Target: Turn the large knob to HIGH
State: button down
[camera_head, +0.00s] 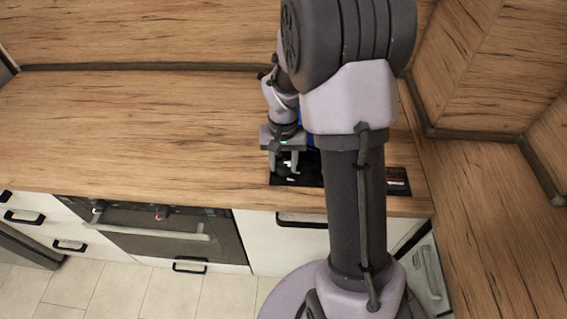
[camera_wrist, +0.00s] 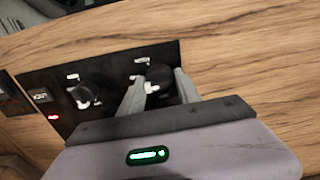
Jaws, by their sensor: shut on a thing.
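A black control panel (camera_wrist: 112,62) is set in the wooden counter, with two dark knobs and white markings too small to read. One knob (camera_wrist: 160,74) is between the two grey fingers of my gripper (camera_wrist: 160,88), which are shut on it. It has a white pointer at its lower edge, toward the camera. The other knob (camera_wrist: 88,97), also with a white mark, stands apart to the left and is untouched. I cannot tell firmly which is larger. In the head view my gripper (camera_head: 287,160) is down at the panel (camera_head: 398,181), and my arm hides part of it.
A small red light (camera_wrist: 53,117) and a small labelled square (camera_wrist: 40,95) are on the panel's left part. The wooden counter (camera_head: 130,120) is clear to the left. An oven (camera_head: 160,228) is below it, and a wooden splashback (camera_head: 150,35) runs behind.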

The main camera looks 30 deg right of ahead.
aim_at(284, 163)
jog(key=m+b, duration=0.1)
jog(key=m, duration=0.5)
jog(key=m+b, duration=0.2)
jog(key=m, duration=0.4)
jog(key=shift+m, duration=0.4)
dwell(0.3)
jog(key=c, duration=0.9)
grip_release()
jog(key=shift+o, duration=0.2)
jog(key=shift+r, duration=0.1)
notch_tip(284, 163, up, 17)
jog(key=p, duration=0.6)
jog(key=shift+r, duration=0.15)
